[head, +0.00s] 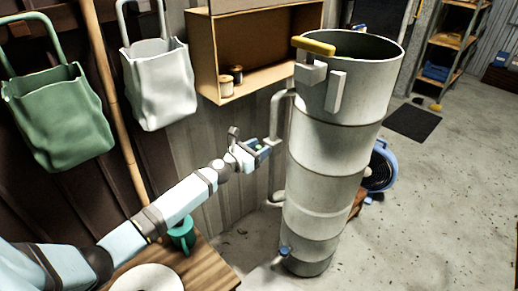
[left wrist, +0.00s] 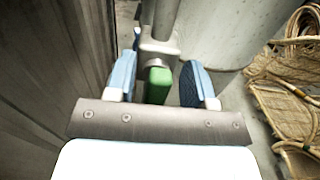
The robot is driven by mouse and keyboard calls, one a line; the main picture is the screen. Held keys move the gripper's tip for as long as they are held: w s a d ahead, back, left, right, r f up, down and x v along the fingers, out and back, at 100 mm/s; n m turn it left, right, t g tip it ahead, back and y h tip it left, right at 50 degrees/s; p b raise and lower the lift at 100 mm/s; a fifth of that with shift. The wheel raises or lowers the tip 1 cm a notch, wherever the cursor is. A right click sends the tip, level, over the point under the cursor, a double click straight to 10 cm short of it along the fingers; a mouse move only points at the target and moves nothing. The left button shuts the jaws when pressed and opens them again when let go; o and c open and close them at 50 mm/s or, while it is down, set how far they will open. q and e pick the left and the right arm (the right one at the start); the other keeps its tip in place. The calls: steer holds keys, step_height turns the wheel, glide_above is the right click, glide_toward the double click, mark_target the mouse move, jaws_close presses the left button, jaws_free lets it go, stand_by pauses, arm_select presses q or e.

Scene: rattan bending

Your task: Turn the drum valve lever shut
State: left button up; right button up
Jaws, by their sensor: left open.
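The drum (head: 335,150) is a tall pale ribbed cylinder standing on the floor, with a pipe (head: 275,120) down its left side. My left gripper (head: 260,149) is at that pipe, at about the drum's mid-height. In the left wrist view, the gripper (left wrist: 158,75) is open, with one blue-padded finger on each side of a green lever (left wrist: 158,85). The lever joins a grey valve fitting (left wrist: 157,47) on the pipe. I cannot tell whether either finger touches it. In the head view the gripper hides the lever. My right gripper is not in view.
A yellow handle (head: 312,45) sits at the drum's rim, and a small blue-topped tap (head: 284,251) at its foot. A wooden wall box (head: 222,90) is above my gripper. A wooden table (head: 205,262) is below my arm. Woven rattan (left wrist: 285,105) lies right of the lever.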

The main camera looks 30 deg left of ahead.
arm_select(q)
jaws_close()
